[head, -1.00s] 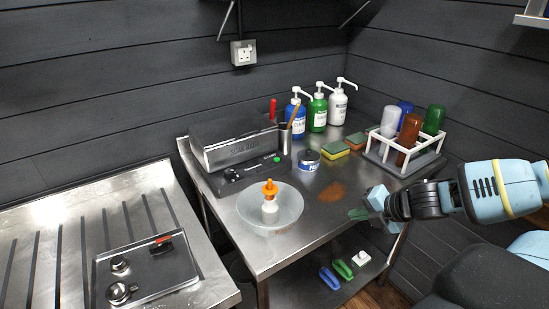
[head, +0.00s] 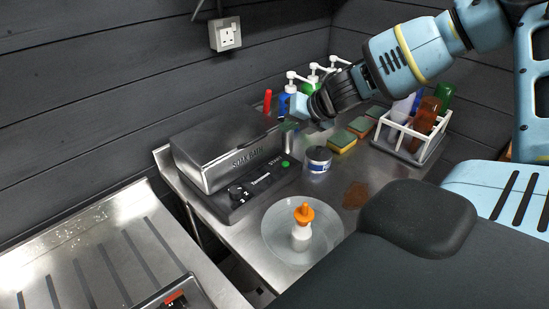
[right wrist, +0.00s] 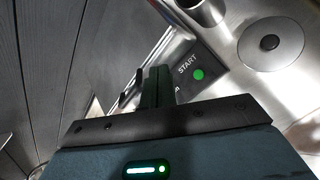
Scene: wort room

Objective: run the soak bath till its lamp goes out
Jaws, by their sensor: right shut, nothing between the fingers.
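The soak bath (head: 225,150) is a steel box with its lid down, at the back left of the steel bench. Its dark front panel (head: 245,196) has a black knob (head: 237,192) and a green START button (head: 285,164). The button also shows in the right wrist view (right wrist: 199,74), beside the fingers. I cannot make out a lit lamp for certain. My right gripper (head: 288,127) is shut and empty, above the right end of the bath, apart from the button. Its fingers also show in the right wrist view (right wrist: 156,88). My left gripper is out of view.
A lidded tin (head: 318,159) stands right of the panel. A glass dish (head: 280,245) holding an orange-topped white bottle (head: 302,235) stands in front. Sponges (head: 343,141), pump bottles and a white rack (head: 405,150) of coloured bottles stand behind and right. A brown patch (head: 356,195) marks the bench.

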